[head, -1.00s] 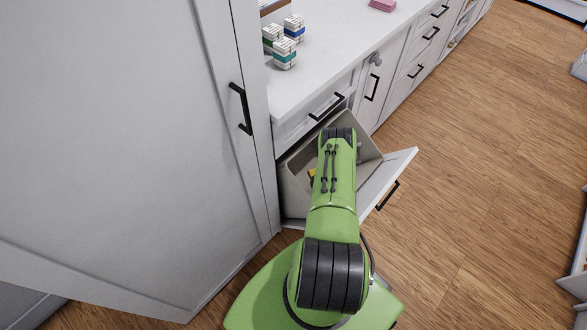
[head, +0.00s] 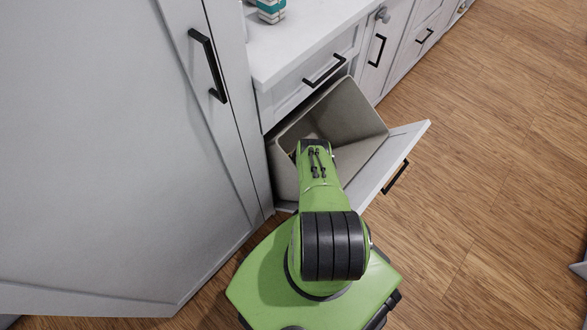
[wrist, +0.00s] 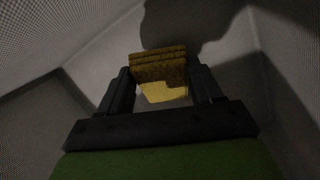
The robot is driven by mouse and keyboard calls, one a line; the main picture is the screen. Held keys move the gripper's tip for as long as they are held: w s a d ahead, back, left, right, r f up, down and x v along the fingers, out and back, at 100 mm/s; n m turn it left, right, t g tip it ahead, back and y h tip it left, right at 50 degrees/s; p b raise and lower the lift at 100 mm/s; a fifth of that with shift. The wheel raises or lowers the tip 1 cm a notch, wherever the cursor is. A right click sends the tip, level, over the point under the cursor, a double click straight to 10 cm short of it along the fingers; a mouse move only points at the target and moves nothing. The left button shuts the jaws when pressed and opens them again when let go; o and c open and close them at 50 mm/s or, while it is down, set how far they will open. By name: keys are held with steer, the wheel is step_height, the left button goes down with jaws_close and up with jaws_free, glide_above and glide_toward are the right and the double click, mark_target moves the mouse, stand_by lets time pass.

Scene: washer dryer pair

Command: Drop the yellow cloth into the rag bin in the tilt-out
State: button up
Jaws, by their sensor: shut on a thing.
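The yellow cloth (wrist: 160,68) shows in the wrist view as a folded, ribbed bundle between the fingers of my gripper (wrist: 162,85). My gripper is shut on it. Grey bin walls surround the gripper and cloth in the wrist view. In the head view the rag bin (head: 345,105) is a grey open-topped container inside the tilted-out front (head: 405,150). My arm reaches into the bin's left part there, and hides the gripper and most or all of the cloth.
A tall white cabinet door (head: 90,150) stands close on the left. A white countertop (head: 300,40) with a drawer below it lies above the bin. A teal-and-white stack (head: 271,10) sits on the counter. Wooden floor (head: 490,180) is open on the right.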

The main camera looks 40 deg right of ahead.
steer(key=o, duration=1.1)
steer(key=shift+r, duration=0.15)
steer(key=p+v, duration=0.9)
steer(key=v, duration=0.3)
